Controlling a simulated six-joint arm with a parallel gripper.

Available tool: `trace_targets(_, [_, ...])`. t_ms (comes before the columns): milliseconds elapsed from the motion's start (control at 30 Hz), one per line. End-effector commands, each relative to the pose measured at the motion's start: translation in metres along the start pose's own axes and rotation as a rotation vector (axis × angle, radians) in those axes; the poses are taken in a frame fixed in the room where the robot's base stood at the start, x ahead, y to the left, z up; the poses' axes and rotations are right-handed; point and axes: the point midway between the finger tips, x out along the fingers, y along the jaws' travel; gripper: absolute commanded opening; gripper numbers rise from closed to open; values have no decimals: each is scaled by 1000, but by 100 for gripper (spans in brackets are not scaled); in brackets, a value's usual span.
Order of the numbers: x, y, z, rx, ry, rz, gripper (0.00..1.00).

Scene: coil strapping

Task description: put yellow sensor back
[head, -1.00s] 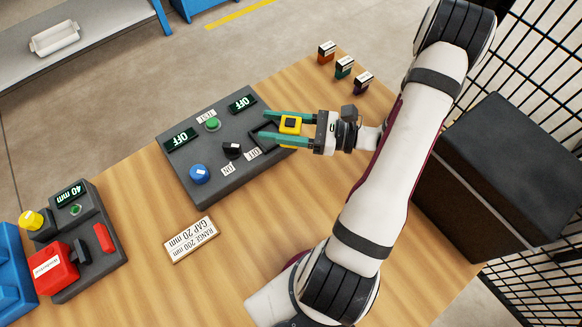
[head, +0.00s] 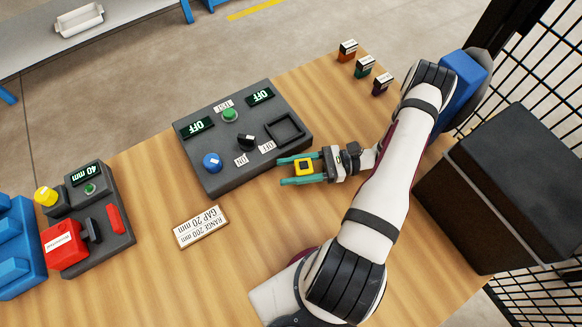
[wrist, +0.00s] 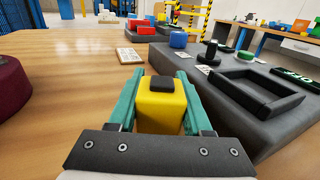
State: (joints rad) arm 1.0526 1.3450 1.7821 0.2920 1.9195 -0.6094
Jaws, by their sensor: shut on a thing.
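My gripper (head: 303,169) has green fingers and is shut on the yellow sensor (head: 303,166), a yellow block with a black square on top. In the wrist view the sensor (wrist: 161,104) sits upright between both fingers. My gripper is off the right front side of the dark grey control box (head: 232,178), over the wooden table. The box has an empty square black-rimmed recess (head: 299,130) at its right end, which also shows in the wrist view (wrist: 240,100). The gap between the sensor and the table is hard to judge.
The box carries a blue knob (head: 212,162), a black switch (head: 246,141), a green button (head: 230,115) and two displays reading OFF. A label plate (head: 201,227) lies in front. Three small coloured blocks stand at the table's far edge. A gauge unit (head: 118,233) is at left.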

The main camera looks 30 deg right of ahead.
Motion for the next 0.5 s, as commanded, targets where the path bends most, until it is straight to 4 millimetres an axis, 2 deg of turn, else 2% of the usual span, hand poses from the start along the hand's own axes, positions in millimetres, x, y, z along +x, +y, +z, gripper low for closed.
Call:
trace_targets(67, [0,0,-2,1,-1,0,0])
trace_targets(100, [0,0,-2,0,0,0,55])
trace_targets(133, [0,0,-2,0,0,0,60])
trace_targets(467, [0,0,2,-1,0,-1,62])
trace_targets(500, [-7,-1,1,-2,0,-2,62])
